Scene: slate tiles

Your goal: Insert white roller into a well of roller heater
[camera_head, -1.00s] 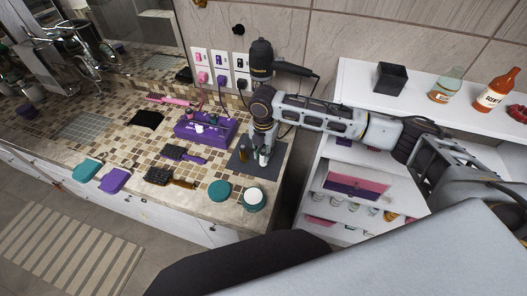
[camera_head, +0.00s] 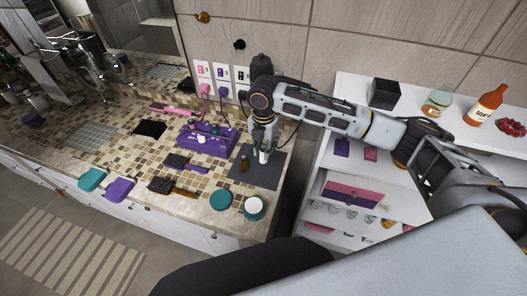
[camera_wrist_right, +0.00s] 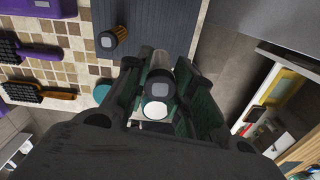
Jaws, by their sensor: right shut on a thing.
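My right gripper (camera_head: 263,152) is over the dark mat at the counter's right end. In the right wrist view its fingers (camera_wrist_right: 158,92) are closed around a small cylinder with a white end (camera_wrist_right: 155,110), which I take to be the white roller (camera_head: 263,157). A dark part with a grey end shows just above it in that view. The purple roller heater (camera_head: 198,141) stands on the counter left of the gripper, with several small rollers on its top. Its edge shows at the top left of the wrist view (camera_wrist_right: 38,9). My left gripper is not in view.
The mat (camera_head: 268,172) carries a dark roller with golden stripes (camera_wrist_right: 113,36). Brushes (camera_head: 172,187), a teal lid (camera_head: 219,194) and a white-topped jar (camera_head: 254,208) lie toward the front edge. A white shelf unit (camera_head: 350,100) stands to the right.

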